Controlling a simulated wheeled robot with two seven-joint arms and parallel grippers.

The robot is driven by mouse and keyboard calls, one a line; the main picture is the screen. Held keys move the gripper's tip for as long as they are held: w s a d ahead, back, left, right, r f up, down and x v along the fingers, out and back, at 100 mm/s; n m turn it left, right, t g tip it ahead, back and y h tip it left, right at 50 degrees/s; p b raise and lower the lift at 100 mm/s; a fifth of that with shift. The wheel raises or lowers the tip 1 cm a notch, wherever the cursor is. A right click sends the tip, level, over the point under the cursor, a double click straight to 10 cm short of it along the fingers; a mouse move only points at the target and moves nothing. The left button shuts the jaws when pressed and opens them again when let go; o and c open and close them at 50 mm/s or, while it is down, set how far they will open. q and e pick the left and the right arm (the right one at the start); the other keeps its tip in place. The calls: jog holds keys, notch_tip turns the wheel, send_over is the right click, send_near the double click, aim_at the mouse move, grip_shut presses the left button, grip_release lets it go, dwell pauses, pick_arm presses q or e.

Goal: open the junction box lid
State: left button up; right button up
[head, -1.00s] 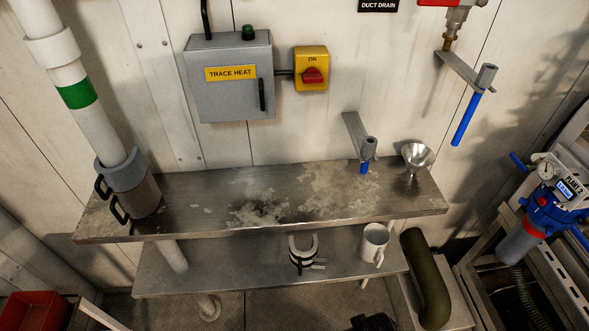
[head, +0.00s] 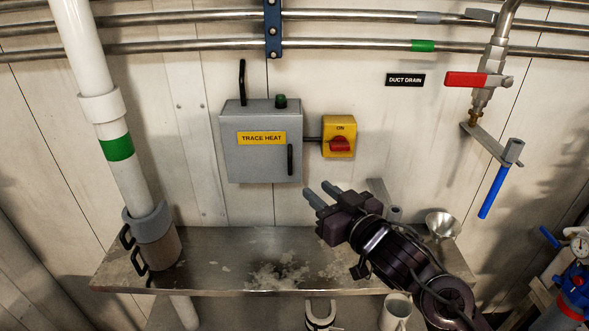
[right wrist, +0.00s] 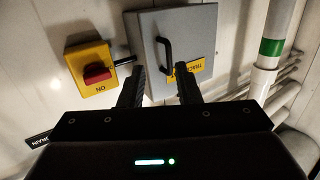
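The grey junction box (head: 262,165) with a yellow TRACE HEAT label is mounted on the wall. Its lid is shut, with a black bar handle (head: 290,159) near the right edge. My right gripper (head: 321,191) is open and empty, below and to the right of the handle in the head view. In the right wrist view the box (right wrist: 192,22) lies ahead, and the handle (right wrist: 167,52) appears beyond the gap between the two fingers, apart from them. My left gripper is not in view.
A yellow switch (head: 339,136) with a red knob sits right of the box, joined by a short conduit. A stained metal shelf (head: 220,265) runs below. A funnel (head: 442,226) is at its right, a white pipe (head: 128,175) at its left.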

aim_at(291, 164)
jog(key=shift+n+y, duration=0.4)
jog(key=shift+y, duration=0.3)
jog(key=w+a, duration=0.1)
jog(key=w, duration=0.1)
jog(key=w+a+r+p, duration=0.1)
jog(key=w+a, duration=0.1)
jog(key=w+a+r+p, duration=0.1)
jog(key=shift+w+a+r, duration=0.1)
jog(key=shift+w+a, duration=0.2)
jog(key=shift+w, duration=0.1)
jog(key=shift+w+a, duration=0.35)
jog(key=shift+w, duration=0.2)
grip_shut()
